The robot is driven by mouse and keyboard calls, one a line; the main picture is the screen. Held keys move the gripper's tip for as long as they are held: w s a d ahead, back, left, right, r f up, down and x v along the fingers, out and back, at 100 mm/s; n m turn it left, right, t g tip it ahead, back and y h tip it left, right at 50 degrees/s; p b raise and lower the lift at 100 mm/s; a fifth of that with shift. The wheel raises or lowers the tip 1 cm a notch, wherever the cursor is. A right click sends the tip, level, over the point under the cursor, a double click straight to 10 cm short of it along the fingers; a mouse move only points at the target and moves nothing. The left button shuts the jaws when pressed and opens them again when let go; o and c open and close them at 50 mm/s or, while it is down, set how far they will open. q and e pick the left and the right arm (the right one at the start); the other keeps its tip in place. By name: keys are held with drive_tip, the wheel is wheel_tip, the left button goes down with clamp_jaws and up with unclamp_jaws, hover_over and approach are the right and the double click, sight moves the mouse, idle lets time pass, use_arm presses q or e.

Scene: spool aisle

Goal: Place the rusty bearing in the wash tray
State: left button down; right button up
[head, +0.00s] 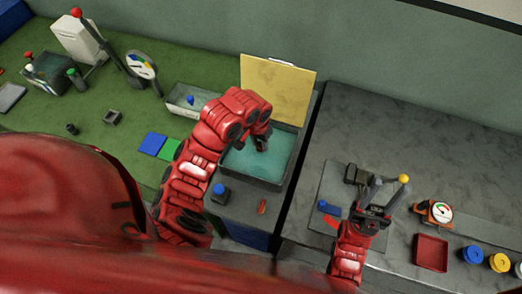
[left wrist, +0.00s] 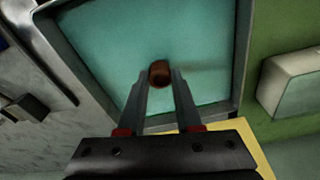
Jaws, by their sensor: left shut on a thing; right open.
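The rusty bearing (left wrist: 160,74) is a small brown ring between the fingertips of my left gripper (left wrist: 160,82) in the left wrist view. The wash tray (head: 254,179) is a dark-rimmed tray with teal liquid, and its teal inside and rim (left wrist: 240,60) fill much of the left wrist view. In the head view my left gripper (head: 262,143) hangs over the tray and largely hides the bearing. The bearing's exact height above the liquid is hard to tell. My right gripper (head: 383,192) is open over the right bench, apart from the tray.
A raised yellow panel (head: 278,90) stands behind the tray. A clear bin (head: 183,101) stands to its left. A gap separates the tray's bench from the grey right bench. There, a gauge (head: 438,212), a red tray (head: 431,252) and coloured spools (head: 499,262) stand right of my right gripper.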

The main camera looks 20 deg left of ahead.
sight(259, 150)
use_arm(q)
drive_tip(key=shift+s+f+p, duration=0.15)
drive_tip(key=shift+f+p, duration=0.15)
drive_tip(key=shift+f, duration=0.1)
wheel_tip(259, 150, down, 4)
drive_tip(key=shift+f+p, duration=0.15)
drive_tip(key=shift+p, duration=0.55)
drive_tip(key=shift+f, duration=0.15)
drive_tip(key=shift+f, duration=0.1)
drive_tip(key=c, duration=1)
unclamp_jaws()
drive_tip(key=shift+f, duration=0.1)
drive_tip(key=shift+c, duration=0.2)
drive_tip(key=o, duration=0.4)
drive_tip(key=shift+o, duration=0.2)
